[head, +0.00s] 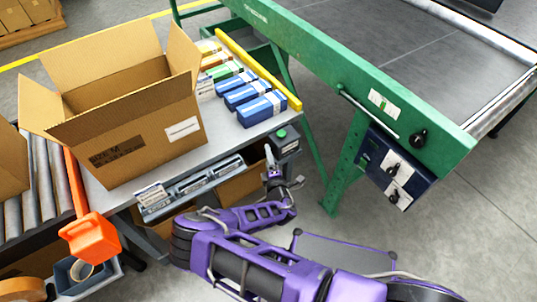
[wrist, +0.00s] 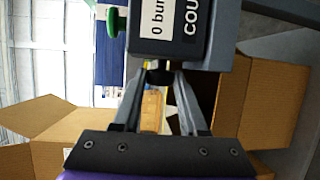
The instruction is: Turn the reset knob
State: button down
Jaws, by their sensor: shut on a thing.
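A dark grey counter box (head: 288,146) with a green button (head: 282,134) on top is fixed at the right front corner of the packing table. It fills the top of the wrist view (wrist: 207,52), with white labels partly reading "0 bun" and "COU". A small black knob (wrist: 159,77) sticks out of its side. My gripper (wrist: 160,82) is shut on this knob, one finger on each side. In the head view my gripper (head: 270,158) is at the box's left side, and the knob is hidden there. The knob's turned angle cannot be told.
An open cardboard box (head: 130,135) and a row of blue, green and yellow cartons (head: 248,92) stand on the table. A green machine frame (head: 330,60) with a black knob and a switch panel is at right. An orange handle (head: 90,237) hangs at left.

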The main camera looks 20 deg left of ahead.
jog(key=shift+a+t+y, duration=0.25)
jog(key=shift+t+y, duration=0.05)
jog(key=shift+t, duration=0.2)
jog(key=c, duration=0.8)
grip_release()
jog(key=shift+o, duration=0.2)
jog(key=shift+d, duration=0.1)
jog(key=p+v, duration=0.1)
jog(key=v, duration=1.6)
jog(key=shift+f+p, duration=0.2)
jog(key=shift+p, duration=0.1)
jog(key=shift+s, duration=0.1)
